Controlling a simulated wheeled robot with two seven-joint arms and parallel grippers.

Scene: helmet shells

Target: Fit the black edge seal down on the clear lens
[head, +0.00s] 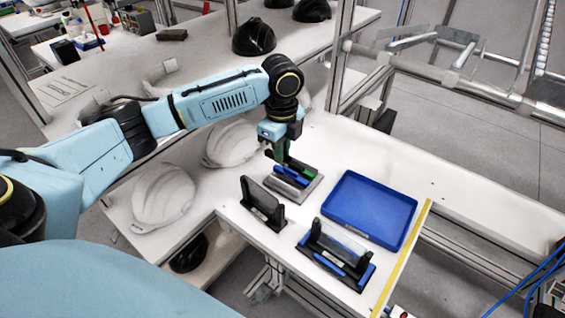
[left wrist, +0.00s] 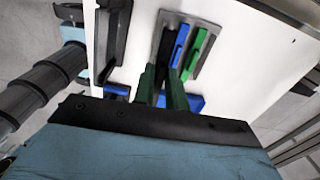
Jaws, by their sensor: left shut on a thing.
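My left gripper (head: 279,158) points down over a grey block (head: 303,195) at the table's middle. Its green fingers show in the left wrist view (left wrist: 163,90), shut on a narrow dark piece that looks like the black edge seal (left wrist: 161,55). The fingers hide much of it, and I cannot tell whether it is clear of the block. The block carries a blue strip and a green strip. A clear lens (head: 343,240) stands upright in a black holder with blue pieces, nearer the front. My right gripper is not in view.
A dark upright panel in a black stand (head: 263,203) is left of the lens holder. An empty blue tray (head: 370,208) lies on the right. White helmet shells (head: 163,195) rest on the left. Yellow tape (head: 403,262) runs along the right edge.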

